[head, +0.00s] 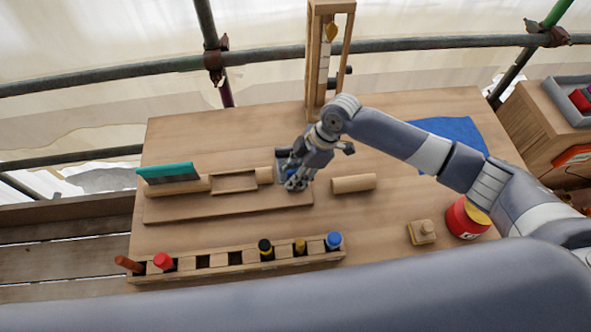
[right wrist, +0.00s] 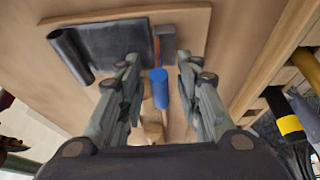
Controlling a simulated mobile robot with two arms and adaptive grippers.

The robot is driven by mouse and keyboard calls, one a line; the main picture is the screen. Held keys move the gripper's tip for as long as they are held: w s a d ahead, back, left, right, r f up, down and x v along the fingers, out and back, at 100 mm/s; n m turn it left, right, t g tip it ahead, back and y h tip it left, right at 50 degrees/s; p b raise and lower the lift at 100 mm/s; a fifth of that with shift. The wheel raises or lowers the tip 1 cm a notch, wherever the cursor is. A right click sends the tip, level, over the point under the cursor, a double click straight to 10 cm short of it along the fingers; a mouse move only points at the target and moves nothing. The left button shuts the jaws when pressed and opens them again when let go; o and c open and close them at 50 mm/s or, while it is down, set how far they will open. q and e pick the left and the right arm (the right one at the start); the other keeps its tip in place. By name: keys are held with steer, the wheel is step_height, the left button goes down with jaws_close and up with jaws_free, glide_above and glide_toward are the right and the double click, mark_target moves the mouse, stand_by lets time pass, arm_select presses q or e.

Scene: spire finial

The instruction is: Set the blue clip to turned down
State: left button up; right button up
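The blue clip (right wrist: 159,88) is a short blue cylinder in the right wrist view, beside a dark grey block (right wrist: 112,52) and a small reddish-grey piece (right wrist: 165,45). My right gripper (right wrist: 159,68) is open, with one finger on either side of the clip and a gap visible on both sides. In the head view my right gripper (head: 294,182) is over the right end of the wooden board (head: 230,205) and hides most of the clip. Whether the clip is turned up or down I cannot tell. My left gripper is not in view.
A wooden rack (head: 220,262) with several coloured-top tools runs along the front. A loose wooden cylinder (head: 354,183) lies right of the gripper. A wooden frame (head: 318,60) stands behind. A red tin (head: 462,219) and a blue cloth (head: 455,131) are at right.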

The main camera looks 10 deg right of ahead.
steer(key=shift+a+f, duration=0.1)
steer(key=shift+f, duration=0.05)
steer(key=shift+c, duration=0.7)
jaws_close()
steer(key=shift+w+g, duration=0.2)
steer(key=shift+g, duration=0.1)
steer(key=shift+w+f+g+b, duration=0.1)
steer(key=shift+w+g+b, duration=0.2)
steer(key=shift+g+b, duration=0.35)
steer(key=g+b, duration=0.1)
steer(key=b, duration=0.1)
steer(key=w+g+b, duration=0.1)
steer(key=b, duration=0.2)
steer(key=m+g+b, duration=0.1)
steer(key=g+b, duration=0.1)
steer(key=shift+w+a+f, duration=0.1)
steer(key=shift+w+f, duration=0.2)
steer(key=shift+f, duration=0.1)
steer(key=shift+w+r+g+b, duration=0.1)
steer(key=shift+g+b, duration=0.25)
steer(key=shift+b, duration=0.6)
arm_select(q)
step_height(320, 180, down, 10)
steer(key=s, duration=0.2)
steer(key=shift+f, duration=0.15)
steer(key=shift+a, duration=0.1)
arm_select(e)
steer(key=shift+r, duration=0.1)
